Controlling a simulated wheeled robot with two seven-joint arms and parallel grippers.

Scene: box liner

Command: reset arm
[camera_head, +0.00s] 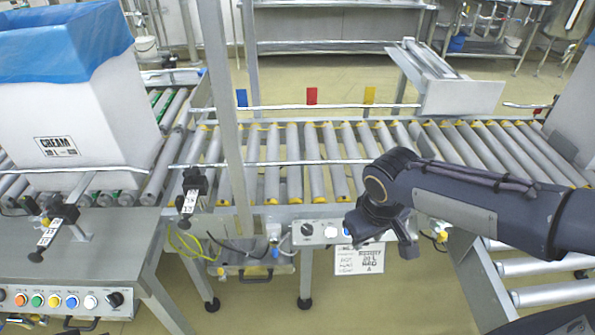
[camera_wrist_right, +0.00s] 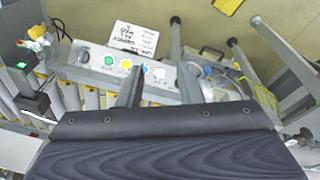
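My right arm comes in from the right in the head view. Its gripper (camera_head: 380,230) points down in front of the roller conveyor (camera_head: 315,165), near the white control strip. In the right wrist view the two fingers of the right gripper (camera_wrist_right: 160,75) stand apart with nothing held between them. The control strip (camera_wrist_right: 88,55) with green, yellow and blue buttons shows beyond them. My left arm and gripper are not in view. A white box (camera_head: 75,110) marked CREAM stands upright on rollers at the left, with a blue liner (camera_head: 60,42) folded over its top.
A steel upright post (camera_head: 228,110) rises left of centre. A panel with coloured buttons (camera_head: 65,300) lies at lower left. A paper sign (camera_head: 358,260) hangs below the conveyor, also visible in the right wrist view (camera_wrist_right: 133,38). The middle conveyor rollers are empty. Open floor (camera_head: 250,310) shows below.

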